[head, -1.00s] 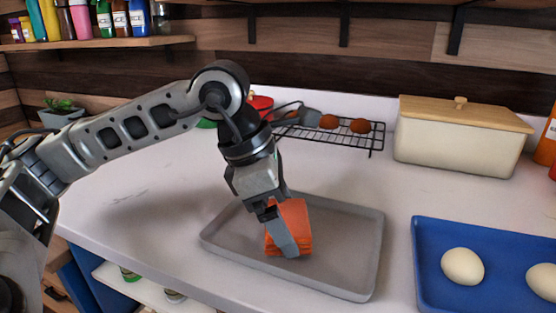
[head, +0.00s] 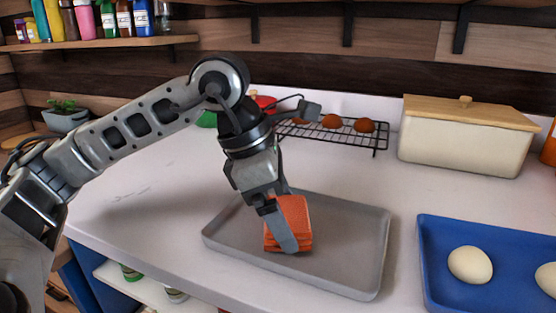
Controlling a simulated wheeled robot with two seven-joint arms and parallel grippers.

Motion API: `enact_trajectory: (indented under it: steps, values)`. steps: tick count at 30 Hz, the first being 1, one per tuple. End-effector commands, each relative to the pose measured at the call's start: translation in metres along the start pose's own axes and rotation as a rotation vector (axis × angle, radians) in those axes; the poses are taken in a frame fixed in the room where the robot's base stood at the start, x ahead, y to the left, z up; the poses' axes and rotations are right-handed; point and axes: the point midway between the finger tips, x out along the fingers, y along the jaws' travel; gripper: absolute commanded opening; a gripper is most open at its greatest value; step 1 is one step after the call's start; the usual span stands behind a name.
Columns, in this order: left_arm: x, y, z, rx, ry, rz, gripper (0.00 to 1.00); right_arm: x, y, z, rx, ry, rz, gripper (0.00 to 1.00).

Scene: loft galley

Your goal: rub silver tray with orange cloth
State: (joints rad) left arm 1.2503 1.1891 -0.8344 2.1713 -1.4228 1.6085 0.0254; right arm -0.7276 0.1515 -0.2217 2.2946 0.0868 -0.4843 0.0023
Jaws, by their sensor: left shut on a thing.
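The silver tray (head: 345,250) lies flat on the white counter, in the lower middle of the head view. The orange cloth (head: 295,212) is a folded stack at the tray's middle, low over or on its floor; I cannot tell whether it touches. My left gripper (head: 286,238) points down and is shut on the orange cloth. Its near finger covers part of the cloth, and the other finger is hidden. My right gripper is not in view.
Behind are a black wire rack (head: 350,138) with brown items and a cream bread box (head: 460,145) with a wooden lid. The counter left of the silver tray is clear.

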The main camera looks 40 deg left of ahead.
Motion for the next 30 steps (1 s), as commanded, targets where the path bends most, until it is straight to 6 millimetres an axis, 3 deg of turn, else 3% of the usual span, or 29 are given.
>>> enact_trajectory:
  steps: [1,18,30]
  values:
    - [-0.019,0.000,0.009,0.005,-0.008,0.005,0.72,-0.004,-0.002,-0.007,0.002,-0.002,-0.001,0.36]
    - [-0.065,-0.001,0.025,-0.002,-0.004,0.003,0.72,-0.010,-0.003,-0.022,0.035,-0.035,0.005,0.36]
    - [-0.071,-0.001,0.028,-0.002,-0.004,0.004,0.72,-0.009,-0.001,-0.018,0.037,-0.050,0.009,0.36]
